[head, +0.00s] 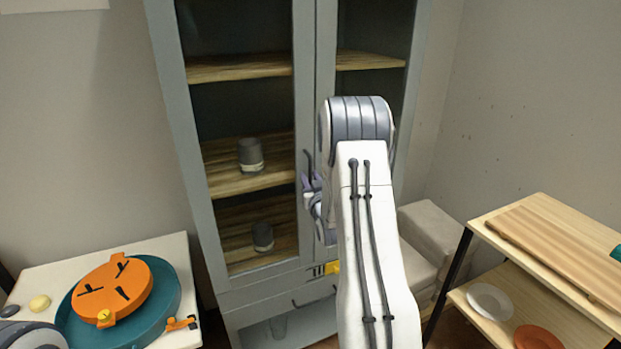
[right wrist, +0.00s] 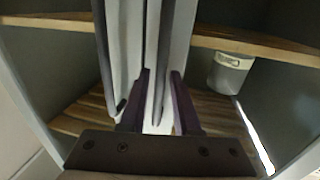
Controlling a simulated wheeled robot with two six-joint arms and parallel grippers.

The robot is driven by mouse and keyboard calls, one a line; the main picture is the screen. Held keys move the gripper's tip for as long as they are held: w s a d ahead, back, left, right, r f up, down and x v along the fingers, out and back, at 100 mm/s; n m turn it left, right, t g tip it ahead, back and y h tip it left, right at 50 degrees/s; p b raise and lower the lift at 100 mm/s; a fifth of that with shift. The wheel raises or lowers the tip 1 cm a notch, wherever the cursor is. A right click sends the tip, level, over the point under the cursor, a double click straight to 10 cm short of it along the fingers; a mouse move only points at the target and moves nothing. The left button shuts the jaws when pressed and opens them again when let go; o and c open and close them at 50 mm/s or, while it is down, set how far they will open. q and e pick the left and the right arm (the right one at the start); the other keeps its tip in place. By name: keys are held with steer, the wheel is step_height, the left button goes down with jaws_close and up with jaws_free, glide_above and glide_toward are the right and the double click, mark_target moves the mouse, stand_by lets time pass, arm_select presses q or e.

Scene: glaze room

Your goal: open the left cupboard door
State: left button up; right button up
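The tall grey cupboard (head: 186,130) has two glazed doors. The left cupboard door (head: 302,80) looks shut, and its dark upright handle (head: 307,165) is by the middle seam. My right gripper (head: 314,196) is at this handle, partly hidden behind my own arm. In the right wrist view my right gripper (right wrist: 160,100) is open, with one finger on each side of the handle bar (right wrist: 161,65). A narrow gap shows between the bar and the right-hand finger. My left gripper is not in view.
Grey cups (head: 250,156) (head: 263,237) stand on the wooden shelves behind the left door. A white table (head: 178,252) with an orange and teal item (head: 105,292) stands at left. A wooden shelf rack (head: 545,235) with plates is at right. Drawers (head: 262,294) lie below the doors.

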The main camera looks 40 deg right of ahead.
jaws_close()
stand_by(1.2)
